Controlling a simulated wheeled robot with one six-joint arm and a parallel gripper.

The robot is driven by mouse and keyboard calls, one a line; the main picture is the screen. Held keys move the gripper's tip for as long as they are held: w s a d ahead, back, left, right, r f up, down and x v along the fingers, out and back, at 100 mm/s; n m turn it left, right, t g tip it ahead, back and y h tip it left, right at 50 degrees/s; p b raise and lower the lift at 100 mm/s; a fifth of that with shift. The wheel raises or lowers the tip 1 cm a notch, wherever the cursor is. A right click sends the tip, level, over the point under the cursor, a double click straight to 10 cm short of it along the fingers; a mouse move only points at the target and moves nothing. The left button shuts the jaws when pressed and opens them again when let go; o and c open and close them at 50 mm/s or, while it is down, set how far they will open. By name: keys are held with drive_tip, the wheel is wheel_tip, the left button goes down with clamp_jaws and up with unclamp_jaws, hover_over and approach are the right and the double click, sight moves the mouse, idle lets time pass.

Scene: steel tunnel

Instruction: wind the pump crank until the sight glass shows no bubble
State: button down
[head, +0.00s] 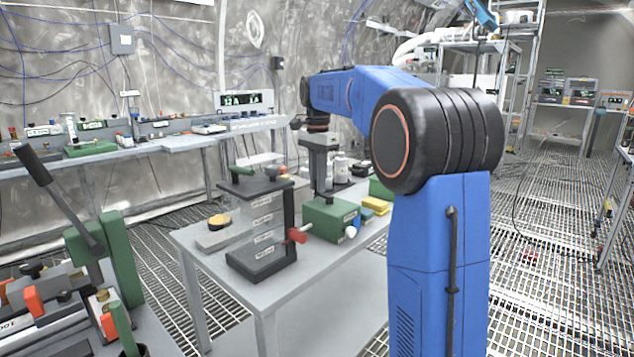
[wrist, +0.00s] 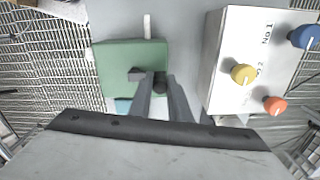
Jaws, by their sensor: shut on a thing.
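A green box (wrist: 120,58) has a dark crank (wrist: 136,74) on top, ending in a round black knob (wrist: 160,86). I take this box for the pump; it also shows on the table in the head view (head: 325,220). My gripper (wrist: 160,80) reaches down over the box, its two fingers shut on the black crank knob. In the head view my gripper (head: 322,190) stands just above the box. A short white rod (wrist: 147,26) sticks out of the box's far side in the wrist view. I cannot make out a sight glass or any bubble.
A white panel box (wrist: 225,60) with yellow, blue and orange knobs stands close to the right in the wrist view. A black frame (head: 262,230) stands left of the green box on the grey table (head: 300,275). Yellow blocks (head: 376,205) lie to its right.

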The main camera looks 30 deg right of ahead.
idle(0.3)
drive_tip(key=c, duration=1.6)
unclamp_jaws()
drive_tip(key=shift+c, duration=0.2)
wheel_tip(320, 180, up, 17)
drive_tip(key=shift+r, duration=0.2)
